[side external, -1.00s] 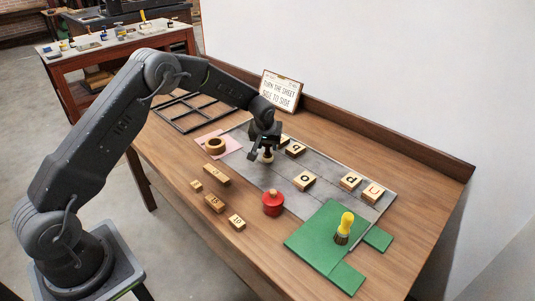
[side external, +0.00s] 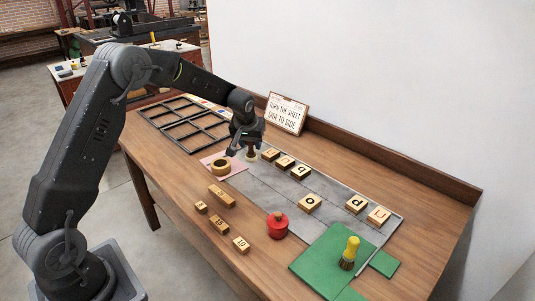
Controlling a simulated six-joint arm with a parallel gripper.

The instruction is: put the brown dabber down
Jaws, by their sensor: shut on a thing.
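My gripper (side external: 247,143) is shut on the brown dabber (side external: 251,154), which hangs upright below the fingers. Its upper part is hidden by the fingers. It is at the far left end of the grey slab (side external: 275,182), just right of the round wooden ring-shaped piece (side external: 221,166) on a pink sheet (side external: 237,167). A wooden letter block (side external: 270,154) stands close to its right. I cannot tell whether the dabber's base touches the slab.
More letter blocks (side external: 300,172) stand on the slab. Number blocks (side external: 219,225) and a red knobbed pot (side external: 277,226) are on the wood in front. A black frame (side external: 185,123) and a sign (side external: 287,113) are at the back.

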